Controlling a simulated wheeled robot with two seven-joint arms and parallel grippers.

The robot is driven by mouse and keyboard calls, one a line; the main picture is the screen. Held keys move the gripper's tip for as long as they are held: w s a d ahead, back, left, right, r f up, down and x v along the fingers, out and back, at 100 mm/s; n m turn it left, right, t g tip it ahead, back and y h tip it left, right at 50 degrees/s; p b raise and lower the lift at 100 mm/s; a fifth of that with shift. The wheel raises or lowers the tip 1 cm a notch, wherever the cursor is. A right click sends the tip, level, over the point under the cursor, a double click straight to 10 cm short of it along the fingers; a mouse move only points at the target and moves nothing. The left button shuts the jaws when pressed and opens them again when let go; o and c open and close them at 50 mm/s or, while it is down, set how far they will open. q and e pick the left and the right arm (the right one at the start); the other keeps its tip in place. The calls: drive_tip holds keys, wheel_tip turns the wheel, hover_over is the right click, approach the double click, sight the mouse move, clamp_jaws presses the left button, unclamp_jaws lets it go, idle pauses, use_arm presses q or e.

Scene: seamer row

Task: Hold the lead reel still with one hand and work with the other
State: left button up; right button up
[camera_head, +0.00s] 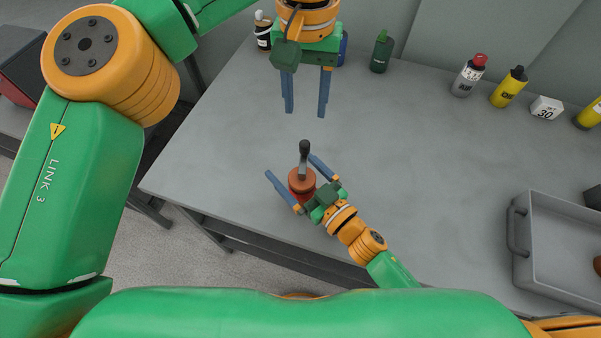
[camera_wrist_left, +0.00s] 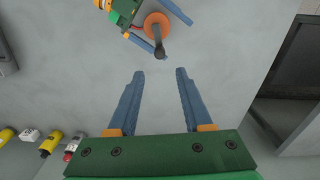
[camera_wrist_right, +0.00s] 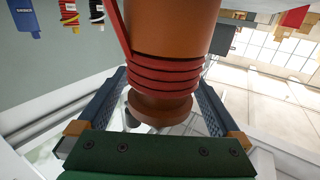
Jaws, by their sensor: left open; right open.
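The lead reel (camera_head: 302,181) is an orange-brown spool wound with red lead, standing on the grey table near its front edge. A grey crank with a dark knob (camera_head: 305,147) rises from its top. My right gripper (camera_head: 295,166) is open, with one finger on each side of the reel; whether they touch it is unclear. The reel (camera_wrist_right: 168,72) fills the middle of the right wrist view, red turns showing. My left gripper (camera_head: 305,112) is open and empty, pointing down above the table behind the reel. In the left wrist view, the reel (camera_wrist_left: 157,20) lies beyond its fingertips.
A green bottle (camera_head: 381,52), a grey red-capped bottle (camera_head: 468,76), a yellow bottle (camera_head: 508,88) and a white block marked 30 (camera_head: 546,108) stand along the back. A grey tray (camera_head: 522,262) is at the right. The middle of the table (camera_head: 420,170) is clear.

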sight(304, 142)
drive_tip(key=c, duration=1.3)
use_arm(q)
drive_tip(key=shift+o, duration=0.6)
use_arm(e)
drive_tip(key=shift+c, duration=1)
use_arm(q)
wheel_tip(304, 142, down, 10)
drive_tip(key=n, duration=0.3)
drive_tip(key=shift+f+n, duration=0.2)
drive_tip(key=shift+n, duration=0.2)
clamp_jaws()
